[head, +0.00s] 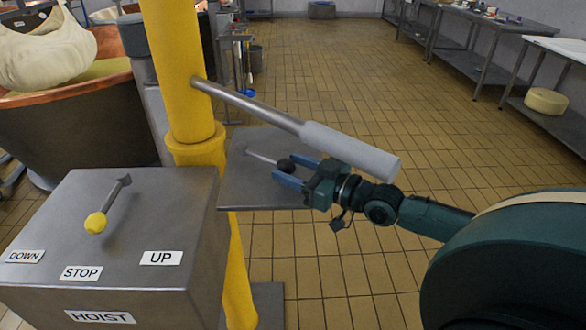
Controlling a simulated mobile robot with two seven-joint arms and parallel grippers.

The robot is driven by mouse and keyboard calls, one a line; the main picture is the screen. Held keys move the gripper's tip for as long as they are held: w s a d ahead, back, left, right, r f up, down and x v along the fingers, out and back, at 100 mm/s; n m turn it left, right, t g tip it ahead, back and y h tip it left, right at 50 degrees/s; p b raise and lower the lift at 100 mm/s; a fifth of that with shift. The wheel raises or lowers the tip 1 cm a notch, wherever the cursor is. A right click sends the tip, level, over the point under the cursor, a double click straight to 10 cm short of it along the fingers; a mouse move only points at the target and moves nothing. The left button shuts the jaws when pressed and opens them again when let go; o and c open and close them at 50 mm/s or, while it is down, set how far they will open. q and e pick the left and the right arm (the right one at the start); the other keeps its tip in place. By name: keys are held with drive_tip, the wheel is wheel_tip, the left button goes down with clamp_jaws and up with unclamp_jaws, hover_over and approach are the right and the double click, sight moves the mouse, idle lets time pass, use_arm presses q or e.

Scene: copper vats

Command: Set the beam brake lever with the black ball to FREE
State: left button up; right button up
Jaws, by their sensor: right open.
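The beam brake lever (262,157) is a short thin metal rod with a black ball (286,165) on its end. It lies over a grey metal plate (240,185) beside the yellow post. The rod points right, toward my right gripper (284,169). This gripper is open, with its blue fingers reaching left and the ball at their tips, seemingly between them. I cannot tell whether they touch it. No FREE label can be read on the plate; the gripper and arm cover part of it. My left gripper is not in view.
A long bar with a pale grey grip (350,150) slants from the yellow post (180,70) above my right gripper. A hoist box (120,230) with a yellow-ball lever (96,222) stands at left. A copper vat (80,120) is behind. Tiled floor is clear beyond.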

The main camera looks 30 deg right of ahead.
drive_tip(key=shift+w, duration=0.1)
clamp_jaws()
idle(0.6)
